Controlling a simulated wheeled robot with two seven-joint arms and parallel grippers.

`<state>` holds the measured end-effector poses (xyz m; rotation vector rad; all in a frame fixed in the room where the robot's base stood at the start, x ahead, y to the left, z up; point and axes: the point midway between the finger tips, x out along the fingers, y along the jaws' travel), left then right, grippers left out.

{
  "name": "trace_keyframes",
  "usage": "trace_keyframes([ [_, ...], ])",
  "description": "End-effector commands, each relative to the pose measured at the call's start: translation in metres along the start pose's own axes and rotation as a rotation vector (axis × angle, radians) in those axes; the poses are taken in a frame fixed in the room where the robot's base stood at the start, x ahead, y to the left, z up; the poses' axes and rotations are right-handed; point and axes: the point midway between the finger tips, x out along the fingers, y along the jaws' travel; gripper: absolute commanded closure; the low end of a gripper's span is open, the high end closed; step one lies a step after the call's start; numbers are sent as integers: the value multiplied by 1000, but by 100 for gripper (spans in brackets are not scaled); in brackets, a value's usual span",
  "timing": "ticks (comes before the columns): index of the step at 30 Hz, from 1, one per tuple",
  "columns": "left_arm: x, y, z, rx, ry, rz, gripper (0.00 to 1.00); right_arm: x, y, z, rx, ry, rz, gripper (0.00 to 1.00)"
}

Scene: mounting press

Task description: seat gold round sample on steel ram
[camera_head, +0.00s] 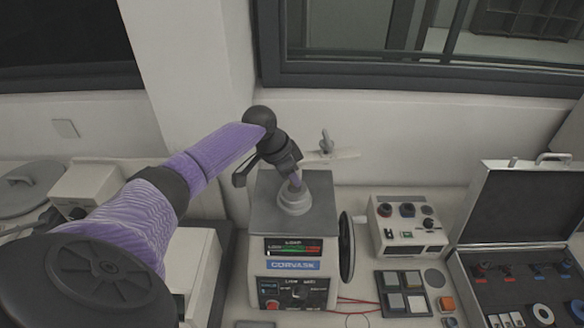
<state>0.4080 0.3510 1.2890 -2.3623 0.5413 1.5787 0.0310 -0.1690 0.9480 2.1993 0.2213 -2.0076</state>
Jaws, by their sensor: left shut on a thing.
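The mounting press (318,223) is a grey and white box with a stepped round light collar (294,201) on top. My left gripper (296,184) comes in on the purple arm from the left and points down at the mouth of this collar. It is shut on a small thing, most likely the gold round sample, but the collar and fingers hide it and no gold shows. The steel ram is hidden inside the collar. I cannot tell whether the held thing touches the ram. My right gripper is not in view.
A swing arm with an upright knob (326,143) stands behind the collar. A black handwheel (346,247) is on the press's right side. Further right are a control box (410,222), a button pad (402,293) and an open case (518,200) holding small parts.

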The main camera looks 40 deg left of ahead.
Motion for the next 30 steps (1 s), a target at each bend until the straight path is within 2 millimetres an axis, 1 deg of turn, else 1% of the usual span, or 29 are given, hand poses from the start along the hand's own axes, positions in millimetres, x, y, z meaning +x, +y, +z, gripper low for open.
trace_keyframes([
  [3,3,0,1,0,0,0,100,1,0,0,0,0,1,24],
  [14,3,0,1,0,0,0,100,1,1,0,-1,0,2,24],
  [22,9,0,3,0,0,0,100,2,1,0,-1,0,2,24],
  [30,9,0,3,0,0,0,100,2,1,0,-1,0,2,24],
])
